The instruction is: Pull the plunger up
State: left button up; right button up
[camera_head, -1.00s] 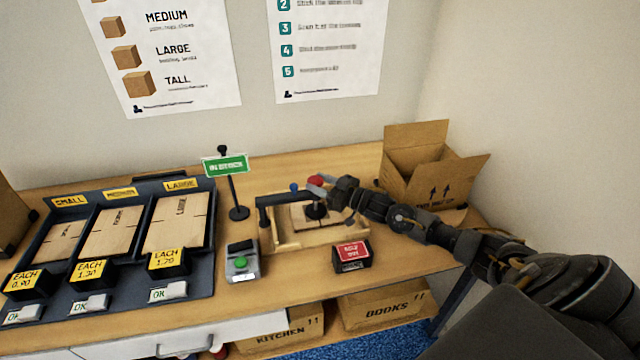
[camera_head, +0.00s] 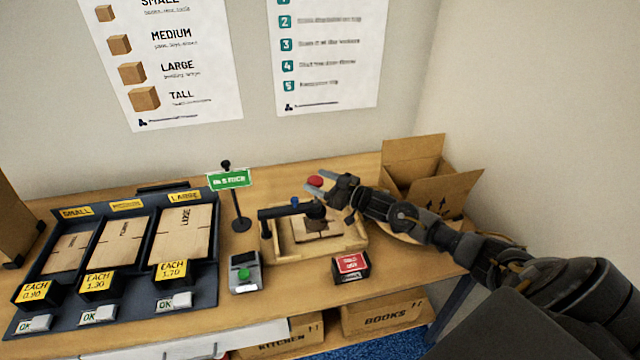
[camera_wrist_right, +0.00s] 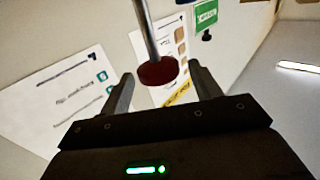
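The plunger's red knob (camera_head: 315,181) stands above a black arm (camera_head: 283,211) over the wooden tray (camera_head: 290,253). A dark round head (camera_head: 315,208) shows below the knob, above a flat carton (camera_head: 320,230). My right gripper (camera_head: 338,187) is just right of the knob. In the right wrist view the knob (camera_wrist_right: 157,72) is a red disc on a metal rod, in the picture between the spread fingers of my right gripper (camera_wrist_right: 163,88). Gaps show on both sides, so it is open and not gripping. My left gripper is not in view.
A red-topped box (camera_head: 351,265) and a grey device with a green button (camera_head: 244,273) stand in front of the tray. A green sign (camera_head: 230,179) stands at its left. An open carton (camera_head: 420,185) is behind my right arm. Carton bins fill the left.

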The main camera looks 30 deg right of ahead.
jog(key=shift+f, duration=0.2)
jog(key=shift+s+d+f, duration=0.1)
jog(key=shift+s+d, duration=0.1)
jog(key=shift+s, duration=0.25)
jog(key=b+v, duration=0.2)
jog(key=v, duration=0.7)
jog(key=shift+s+d, duration=0.15)
jog(key=shift+s, duration=0.2)
